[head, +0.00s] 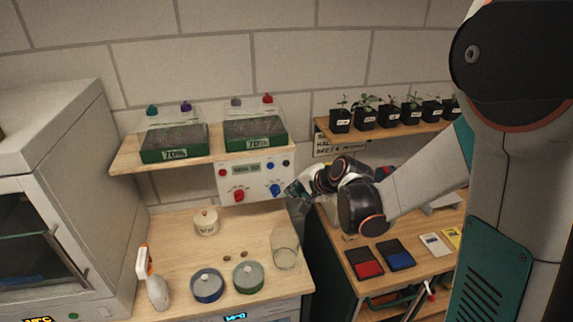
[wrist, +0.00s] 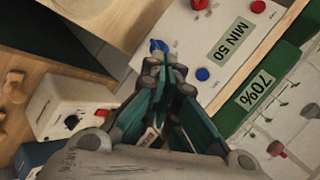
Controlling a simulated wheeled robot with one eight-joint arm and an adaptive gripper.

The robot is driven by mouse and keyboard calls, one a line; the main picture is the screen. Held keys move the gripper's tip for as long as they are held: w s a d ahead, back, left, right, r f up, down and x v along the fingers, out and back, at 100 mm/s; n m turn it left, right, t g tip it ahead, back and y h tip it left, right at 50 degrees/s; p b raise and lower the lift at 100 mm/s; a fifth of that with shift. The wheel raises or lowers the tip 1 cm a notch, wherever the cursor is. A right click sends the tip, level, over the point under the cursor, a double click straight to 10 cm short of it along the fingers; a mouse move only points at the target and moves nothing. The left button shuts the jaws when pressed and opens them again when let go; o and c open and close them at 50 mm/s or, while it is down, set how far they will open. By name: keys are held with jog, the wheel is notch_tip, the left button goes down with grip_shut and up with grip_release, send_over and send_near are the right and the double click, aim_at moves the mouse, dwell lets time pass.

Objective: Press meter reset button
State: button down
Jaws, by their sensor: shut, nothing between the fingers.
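The white control panel (head: 228,182) hangs under the left shelf and bears a green "MIN 50" label, a red knob (head: 239,195), a blue knob (head: 275,189) and small buttons. The wrist view shows this panel tilted, with a blue button (wrist: 202,74) and a red button (wrist: 258,6) at opposite ends of the label. My gripper (head: 294,190) is shut and empty, beside the panel's right edge. In the wrist view my gripper's closed tips (wrist: 165,66) overlap the panel near the blue knob (wrist: 158,46); contact cannot be told. Which button is the meter reset is not clear.
A white box (wrist: 70,100) with a red button and black knob stands at the left in the wrist view. Green trays (head: 175,143) sit on the shelf above the panel. A glass beaker (head: 285,250) and lidded jars (head: 207,285) stand on the bench. Potted seedlings (head: 365,117) line the right shelf.

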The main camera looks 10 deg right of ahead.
jog(key=shift+w, duration=4.3)
jog(key=shift+w, duration=0.2)
jog(key=shift+w, duration=0.2)
jog(key=shift+w, duration=0.4)
jog(key=shift+s+b, duration=0.2)
jog(key=shift+b, duration=0.1)
jog(key=shift+s, duration=0.6)
jog(key=shift+s, duration=0.15)
jog(key=shift+s+b, duration=0.4)
jog(key=shift+s, duration=2)
